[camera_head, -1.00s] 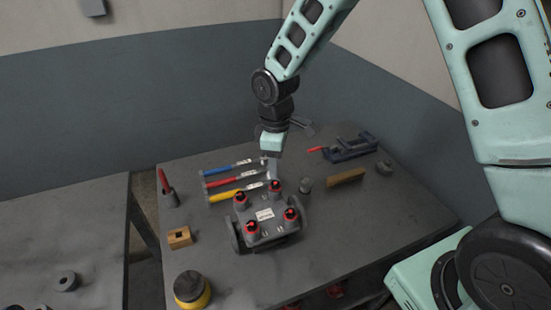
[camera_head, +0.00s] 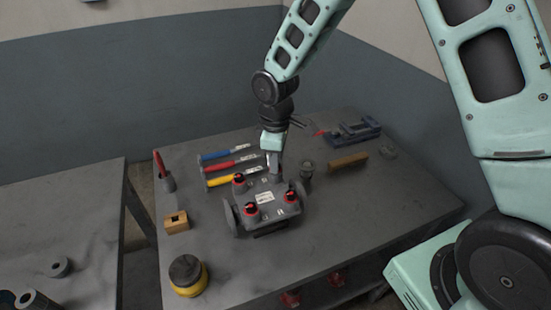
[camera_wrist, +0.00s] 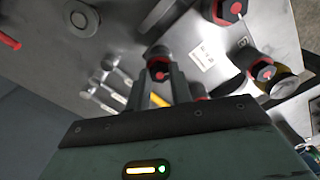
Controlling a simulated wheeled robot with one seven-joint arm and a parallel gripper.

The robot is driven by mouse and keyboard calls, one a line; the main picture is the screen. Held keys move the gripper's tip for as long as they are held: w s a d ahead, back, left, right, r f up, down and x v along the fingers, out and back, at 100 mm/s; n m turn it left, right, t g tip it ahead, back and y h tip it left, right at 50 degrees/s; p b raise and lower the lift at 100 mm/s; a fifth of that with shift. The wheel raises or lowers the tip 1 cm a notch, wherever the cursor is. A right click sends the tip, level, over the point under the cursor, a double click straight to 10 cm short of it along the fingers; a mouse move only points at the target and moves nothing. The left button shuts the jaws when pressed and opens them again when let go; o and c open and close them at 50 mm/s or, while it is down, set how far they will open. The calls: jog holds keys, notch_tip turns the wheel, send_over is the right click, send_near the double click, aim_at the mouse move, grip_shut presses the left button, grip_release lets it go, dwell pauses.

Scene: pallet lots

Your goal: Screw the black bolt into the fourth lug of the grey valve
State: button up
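The grey valve (camera_head: 266,198) lies on the table in the head view; its plate with a white label also shows in the wrist view (camera_wrist: 208,62). Black bolts with red marks sit at three lugs: back left (camera_head: 238,180), front left (camera_head: 250,210) and front right (camera_head: 291,197). My gripper (camera_head: 275,177) points down at the back-right lug and hides it in the head view. In the wrist view its fingers (camera_wrist: 160,82) lie close on both sides of a black bolt (camera_wrist: 159,67) with a red mark. How deep that bolt sits is hidden.
Blue, red and yellow-handled hammers (camera_head: 233,181) lie behind the valve. A grey cup (camera_head: 306,170), a wooden block (camera_head: 348,162) and a dark vise (camera_head: 353,131) stand to the right. A yellow-black pot (camera_head: 188,276) is at front left. The front right tabletop is clear.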

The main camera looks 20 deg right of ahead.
grip_shut()
jog(key=m+b, duration=0.1)
jog(key=m, duration=0.3)
jog(key=shift+f, duration=0.1)
jog(key=m, duration=0.3)
jog(key=shift+m, duration=0.4)
jog(key=m, duration=0.3)
jog(key=shift+m, duration=0.3)
jog(key=m+p, duration=0.1)
jog(key=m, duration=0.2)
jog(key=shift+r+p, duration=0.2)
jog(key=shift+p, duration=0.1)
jog(key=m+p, duration=0.1)
jog(key=m, duration=0.3)
jog(key=shift+r+p, duration=0.1)
jog(key=shift+p, duration=0.25)
jog(key=m+p, duration=0.2)
jog(key=m, duration=0.2)
jog(key=shift+m, duration=0.3)
jog(key=shift+f+m, duration=0.25)
jog(key=shift+m, duration=0.35)
jog(key=o, duration=0.6)
grip_release()
jog(key=shift+o, duration=0.2)
